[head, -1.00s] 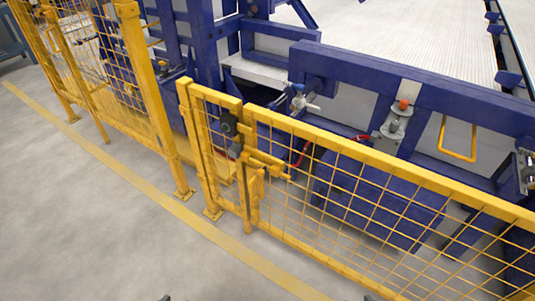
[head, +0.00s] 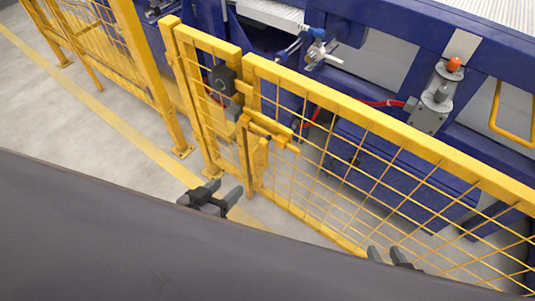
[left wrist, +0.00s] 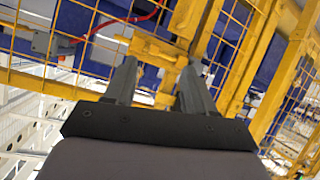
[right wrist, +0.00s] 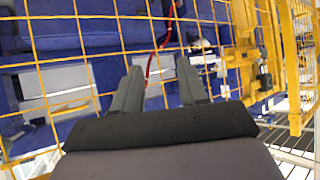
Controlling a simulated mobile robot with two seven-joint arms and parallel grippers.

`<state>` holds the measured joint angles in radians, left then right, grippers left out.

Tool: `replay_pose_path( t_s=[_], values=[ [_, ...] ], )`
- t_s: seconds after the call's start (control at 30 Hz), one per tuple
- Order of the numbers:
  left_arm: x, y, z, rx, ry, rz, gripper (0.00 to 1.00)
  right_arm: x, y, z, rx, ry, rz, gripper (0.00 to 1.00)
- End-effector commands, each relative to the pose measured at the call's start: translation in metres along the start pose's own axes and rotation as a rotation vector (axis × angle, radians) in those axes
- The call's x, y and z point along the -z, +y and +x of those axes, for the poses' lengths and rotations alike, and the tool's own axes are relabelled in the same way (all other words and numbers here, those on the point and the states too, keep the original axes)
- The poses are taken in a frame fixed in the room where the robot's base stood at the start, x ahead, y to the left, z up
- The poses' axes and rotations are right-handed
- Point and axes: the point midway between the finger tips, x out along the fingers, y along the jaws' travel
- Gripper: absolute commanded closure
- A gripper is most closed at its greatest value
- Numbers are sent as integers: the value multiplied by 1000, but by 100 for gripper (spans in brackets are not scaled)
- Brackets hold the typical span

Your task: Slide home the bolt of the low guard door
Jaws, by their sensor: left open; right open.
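The low yellow mesh guard (head: 345,165) runs across the head view, with a narrow panel (head: 205,95) at its left. The yellow bolt (head: 270,132) lies across the upright where the two meet, below a dark latch box (head: 222,80). I cannot tell how far the bolt is engaged. My left gripper (head: 214,190) is open and empty, lower left of the bolt. In the left wrist view the bolt (left wrist: 155,48) shows just beyond the open fingertips (left wrist: 160,72), apart from them. My right gripper (head: 388,256) is open and empty before the mesh; its fingers (right wrist: 158,72) show too.
Taller yellow fencing (head: 100,50) stands at the left. Blue machinery (head: 400,60) with red cable and an orange-topped fitting (head: 454,65) stands behind the mesh. The grey floor (head: 60,110) with a yellow line is clear. My dark arm covers the lower left.

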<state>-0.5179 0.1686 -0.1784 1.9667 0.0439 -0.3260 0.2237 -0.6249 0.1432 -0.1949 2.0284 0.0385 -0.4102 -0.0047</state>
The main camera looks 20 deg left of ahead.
Motion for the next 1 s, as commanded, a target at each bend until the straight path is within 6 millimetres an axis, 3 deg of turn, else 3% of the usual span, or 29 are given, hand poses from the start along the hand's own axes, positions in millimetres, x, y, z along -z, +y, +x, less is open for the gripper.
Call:
replay_pose_path(
  t_s=[0.03,0.1,0.5,0.7,1.0],
  values=[
    [-12,-4,20,-11,34,-33,45,-18,-2,17,9,12,1,57],
    [-10,-5,35,-28,75,-85,45,-25,-7,27,22,24,4,57],
    [1,-9,104,-170,283,-372,45,-66,-29,78,97,88,14,57],
    [8,-8,123,-246,351,-483,45,-79,-38,94,129,115,18,57],
    [18,-6,132,-294,383,-547,45,-83,-44,99,150,128,21,57]
  ],
)
